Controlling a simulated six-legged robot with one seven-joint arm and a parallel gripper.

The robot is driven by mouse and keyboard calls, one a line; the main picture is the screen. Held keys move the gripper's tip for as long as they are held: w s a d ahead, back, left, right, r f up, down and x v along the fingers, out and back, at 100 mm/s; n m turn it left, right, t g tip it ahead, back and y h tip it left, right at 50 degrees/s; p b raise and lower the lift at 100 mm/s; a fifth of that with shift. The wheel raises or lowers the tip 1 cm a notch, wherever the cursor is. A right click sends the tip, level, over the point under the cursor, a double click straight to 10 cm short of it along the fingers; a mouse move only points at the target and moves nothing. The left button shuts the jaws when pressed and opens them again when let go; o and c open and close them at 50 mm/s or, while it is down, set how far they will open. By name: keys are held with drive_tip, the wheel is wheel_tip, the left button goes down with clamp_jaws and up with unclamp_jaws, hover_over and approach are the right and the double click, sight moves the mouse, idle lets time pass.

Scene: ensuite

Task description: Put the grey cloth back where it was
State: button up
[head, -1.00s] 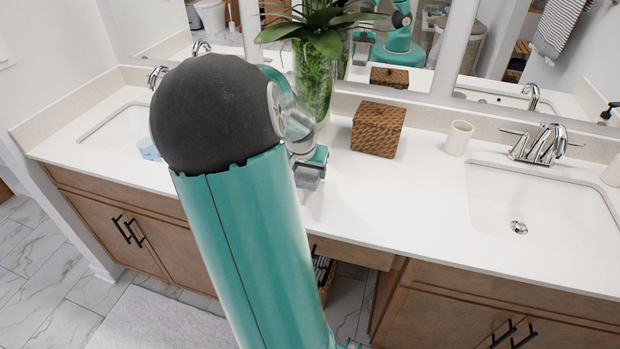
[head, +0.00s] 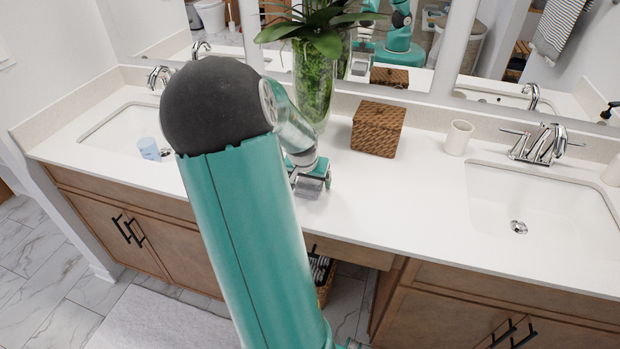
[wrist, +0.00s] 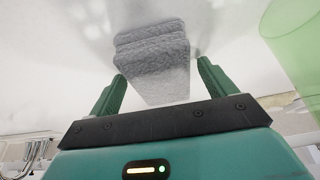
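The grey cloth (wrist: 152,52) is a folded, fuzzy stack in the wrist view. It lies on the white counter between and just beyond my fingertips. My gripper (wrist: 162,72) is open around it: a gap shows beside the right finger, while the left fingertip is very close to the cloth's edge. In the head view my gripper (head: 311,180) is low over the counter, in front of the glass vase. A small grey patch of the cloth (head: 307,188) shows beneath it, mostly hidden by the gripper.
A glass vase with a plant (head: 313,85) stands behind my gripper. A brown woven box (head: 378,129) and a white cup (head: 458,138) are to the right. The counter's front middle is clear.

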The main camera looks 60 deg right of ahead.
drive_tip(key=shift+r, duration=0.1)
drive_tip(key=v, duration=1.2)
drive_tip(key=shift+w+r, duration=0.1)
drive_tip(key=shift+r, duration=0.05)
drive_tip(key=w+a+r+n+t+y, duration=0.25)
drive_tip(key=w+a, duration=0.25)
drive_tip(key=a, duration=0.5)
drive_tip(key=w+a+r+n+t+y, duration=0.15)
drive_tip(key=w+a+n, duration=0.3)
drive_tip(key=a, duration=0.65)
drive_tip(key=s+a+r+n, duration=0.2)
drive_tip(key=a+n, duration=0.2)
drive_tip(key=a, duration=0.7)
drive_tip(key=s+a+r+n, duration=0.1)
drive_tip(key=s+a+n, duration=0.2)
drive_tip(key=a, duration=0.8)
drive_tip(key=shift+a+r+n+t+y, duration=0.3)
drive_tip(key=shift+r+n+t, duration=0.1)
drive_tip(key=shift+n, duration=0.7)
